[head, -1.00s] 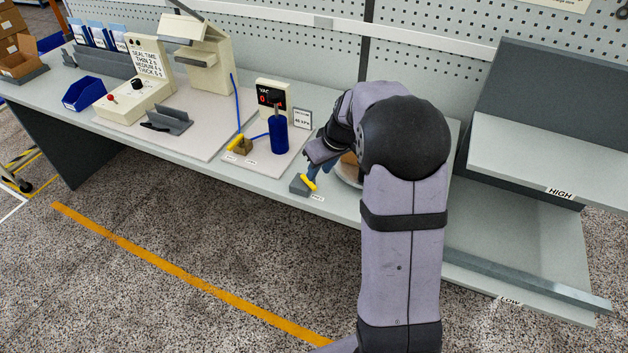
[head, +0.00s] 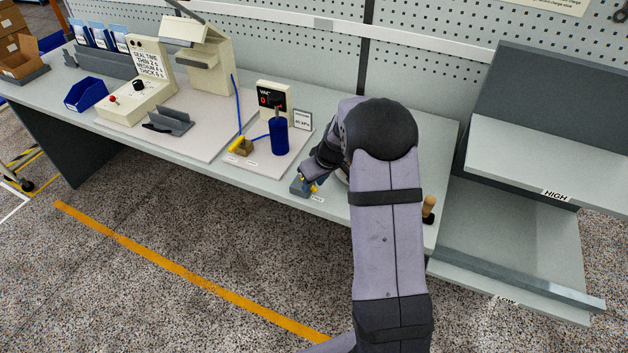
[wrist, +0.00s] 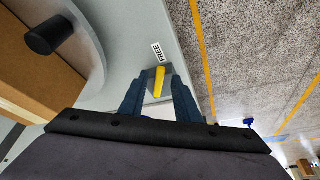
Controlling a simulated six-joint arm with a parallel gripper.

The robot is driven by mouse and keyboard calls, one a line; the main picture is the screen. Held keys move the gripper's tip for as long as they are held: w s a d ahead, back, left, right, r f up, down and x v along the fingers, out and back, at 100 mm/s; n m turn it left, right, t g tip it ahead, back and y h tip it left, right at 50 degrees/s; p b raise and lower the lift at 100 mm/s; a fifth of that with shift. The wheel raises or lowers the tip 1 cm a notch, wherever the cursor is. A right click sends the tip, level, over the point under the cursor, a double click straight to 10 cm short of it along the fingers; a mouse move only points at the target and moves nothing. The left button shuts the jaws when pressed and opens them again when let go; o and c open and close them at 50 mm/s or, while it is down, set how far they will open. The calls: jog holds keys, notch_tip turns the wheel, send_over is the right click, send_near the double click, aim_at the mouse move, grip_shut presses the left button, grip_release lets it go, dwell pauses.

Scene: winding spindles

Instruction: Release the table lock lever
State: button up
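The lock lever is a yellow handle (wrist: 159,82) on a small grey base at the front edge of the bench. In the head view, only bits of the yellow lever (head: 314,188) show, since my gripper (head: 307,183) covers most of it. In the wrist view, the two blue-grey fingers of my gripper (wrist: 160,96) stand on either side of the lever, with a gap showing between them and the handle. My gripper is open. A label reading FREE (wrist: 157,52) lies just beyond the lever.
A round turntable (wrist: 96,62) with a black knob (wrist: 48,35) is beside the lever. On the bench, a blue cylinder (head: 279,137) and vacuum display (head: 274,98) stand left of my gripper. A wooden-handled tool (head: 429,207) is right of my arm.

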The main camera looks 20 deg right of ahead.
grip_shut()
jog(key=shift+f, duration=0.15)
